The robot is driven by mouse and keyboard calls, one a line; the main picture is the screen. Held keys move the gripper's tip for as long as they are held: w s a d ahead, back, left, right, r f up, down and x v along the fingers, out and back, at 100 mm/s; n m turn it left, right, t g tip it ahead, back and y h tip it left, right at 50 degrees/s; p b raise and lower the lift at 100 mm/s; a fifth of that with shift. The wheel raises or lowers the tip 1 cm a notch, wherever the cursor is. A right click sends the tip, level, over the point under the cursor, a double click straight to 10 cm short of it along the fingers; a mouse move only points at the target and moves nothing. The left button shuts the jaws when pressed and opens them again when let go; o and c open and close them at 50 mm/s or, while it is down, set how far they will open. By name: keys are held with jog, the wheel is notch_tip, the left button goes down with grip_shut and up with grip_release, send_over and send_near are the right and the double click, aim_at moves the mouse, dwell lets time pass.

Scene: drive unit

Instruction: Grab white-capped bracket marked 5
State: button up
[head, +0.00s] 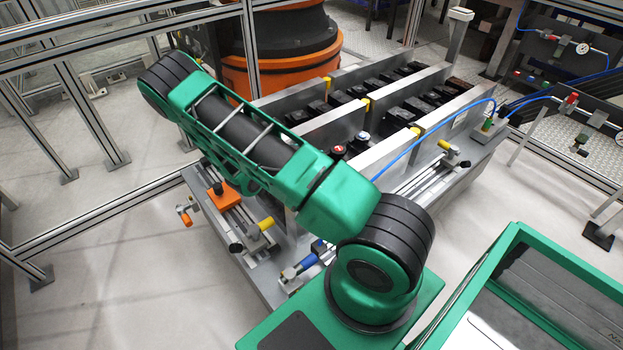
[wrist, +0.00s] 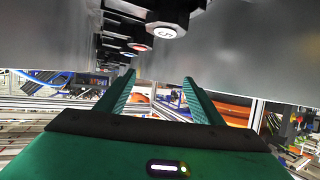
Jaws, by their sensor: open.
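The white-capped bracket marked 5 (wrist: 165,30) is in the upper middle of the wrist view, dark-bodied with a white hexagonal face, between two grey metal walls. What looks like its white cap (head: 363,136) shows in the head view, in the front part of the rack. My gripper (wrist: 157,88) is open and empty, its two green fingers apart. In the wrist picture the fingers lie below the cap, and they do not touch it. In the head view my gripper is hidden behind my green arm.
A red-capped bracket (wrist: 139,46) stands beside the white-capped one, with more dark parts behind in the row. Metal dividers (head: 340,122) with yellow ends separate the rows. A blue hose (head: 410,143) arcs over the rack's front right. An orange unit (head: 270,75) stands behind.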

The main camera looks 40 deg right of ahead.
notch_tip(320, 180, down, 8)
jog(key=shift+r, duration=0.15)
jog(key=shift+x, duration=3.75)
jog(key=c, duration=1.5)
jog(key=shift+r, duration=0.1)
grip_shut()
